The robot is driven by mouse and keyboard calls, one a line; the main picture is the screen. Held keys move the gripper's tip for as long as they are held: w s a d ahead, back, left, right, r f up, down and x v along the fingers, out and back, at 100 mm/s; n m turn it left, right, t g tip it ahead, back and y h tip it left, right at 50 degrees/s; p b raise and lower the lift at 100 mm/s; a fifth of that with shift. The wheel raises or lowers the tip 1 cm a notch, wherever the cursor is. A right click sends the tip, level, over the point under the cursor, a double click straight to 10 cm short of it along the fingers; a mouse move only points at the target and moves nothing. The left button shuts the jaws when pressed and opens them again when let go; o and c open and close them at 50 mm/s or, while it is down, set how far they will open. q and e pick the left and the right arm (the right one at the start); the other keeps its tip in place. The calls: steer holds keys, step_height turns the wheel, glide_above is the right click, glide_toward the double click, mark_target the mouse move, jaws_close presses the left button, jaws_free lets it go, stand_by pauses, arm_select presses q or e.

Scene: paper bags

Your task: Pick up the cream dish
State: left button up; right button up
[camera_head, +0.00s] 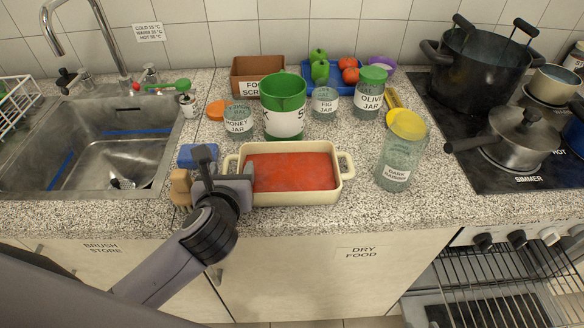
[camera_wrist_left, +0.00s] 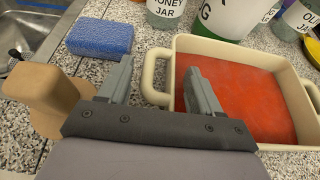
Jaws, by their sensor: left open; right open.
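The cream dish (camera_head: 298,199) is rectangular, with a handle at each end and a flat red filling. It stands on the counter in the middle of the head view. In the left wrist view the cream dish (camera_wrist_left: 232,48) lies to the right, its near part hidden by my gripper. My left gripper (camera_head: 226,164) is at the dish's left end, open and empty. In the left wrist view my left gripper (camera_wrist_left: 160,82) has its fingers on either side of the left handle (camera_wrist_left: 151,70), one outside and one over the filling. I cannot tell whether they touch the dish. My right gripper is not in view.
A blue sponge (camera_head: 190,156) and a wooden brush (camera_head: 180,187) lie left of the dish. Jars, a green-and-white container (camera_head: 284,121) and a brown box (camera_head: 257,72) stand behind it. A yellow-lidded jar (camera_head: 398,160) stands close on the right. The sink is left, the stove right.

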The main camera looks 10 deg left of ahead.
arm_select(q)
steer(key=shift+s, duration=0.1)
jaws_close()
stand_by(1.2)
steer(key=shift+r, duration=0.15)
